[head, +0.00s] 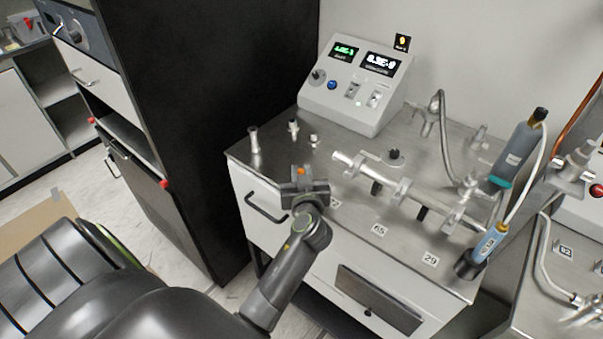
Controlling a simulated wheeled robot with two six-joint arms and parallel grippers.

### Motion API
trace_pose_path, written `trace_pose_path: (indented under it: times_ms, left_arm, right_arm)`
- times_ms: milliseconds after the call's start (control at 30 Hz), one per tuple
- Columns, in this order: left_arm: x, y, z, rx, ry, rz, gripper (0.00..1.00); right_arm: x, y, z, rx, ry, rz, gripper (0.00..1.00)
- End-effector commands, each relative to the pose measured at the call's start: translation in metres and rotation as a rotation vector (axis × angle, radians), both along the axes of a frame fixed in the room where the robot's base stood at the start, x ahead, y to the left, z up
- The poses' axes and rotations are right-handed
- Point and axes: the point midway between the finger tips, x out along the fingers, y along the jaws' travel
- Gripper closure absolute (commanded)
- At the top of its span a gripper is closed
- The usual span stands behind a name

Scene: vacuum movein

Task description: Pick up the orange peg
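A small orange thing, which looks like the top of the orange peg (301,171), shows at the far side of my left gripper (303,186), over the front left part of the steel bench top. The gripper hides the rest of it. The dark fingers lie close around or just in front of the orange top; I cannot tell whether they touch it or how far apart they are. My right gripper is not in view.
The steel bench top (345,232) carries a metal tube assembly (405,187) right of the gripper. Small metal fittings (254,141) stand at the back left. A control box (354,83) stands behind. A tall black cabinet (215,110) is at left.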

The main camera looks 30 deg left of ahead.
Motion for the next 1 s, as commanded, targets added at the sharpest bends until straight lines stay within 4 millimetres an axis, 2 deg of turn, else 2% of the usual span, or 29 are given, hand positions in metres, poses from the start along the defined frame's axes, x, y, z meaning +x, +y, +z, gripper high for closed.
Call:
trace_pose_path:
  times_ms: [33,133,467,567,700,900,1000]
  left_arm:
    - [0.0,0.0,0.0,0.001,-0.001,0.0,0.89]
    - [0.0,0.0,0.0,0.0,0.0,0.0,1.0]
    - [0.0,0.0,0.005,0.0,-0.003,-0.001,1.0]
    - [0.0,0.0,0.018,-0.001,-0.006,0.001,1.0]
    - [0.001,0.0,0.048,0.0,-0.009,0.0,1.0]
    - [0.001,0.0,0.084,0.001,-0.006,-0.001,1.0]
    - [0.0,0.0,0.095,0.0,-0.004,-0.001,1.0]
  right_arm:
    - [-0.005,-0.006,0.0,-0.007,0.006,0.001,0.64]
    - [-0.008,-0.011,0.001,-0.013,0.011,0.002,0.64]
    - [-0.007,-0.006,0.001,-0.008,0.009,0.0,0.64]
    - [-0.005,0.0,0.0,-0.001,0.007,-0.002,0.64]
    - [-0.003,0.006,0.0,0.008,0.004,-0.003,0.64]
    - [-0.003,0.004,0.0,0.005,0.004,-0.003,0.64]
    - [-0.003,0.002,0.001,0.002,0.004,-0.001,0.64]
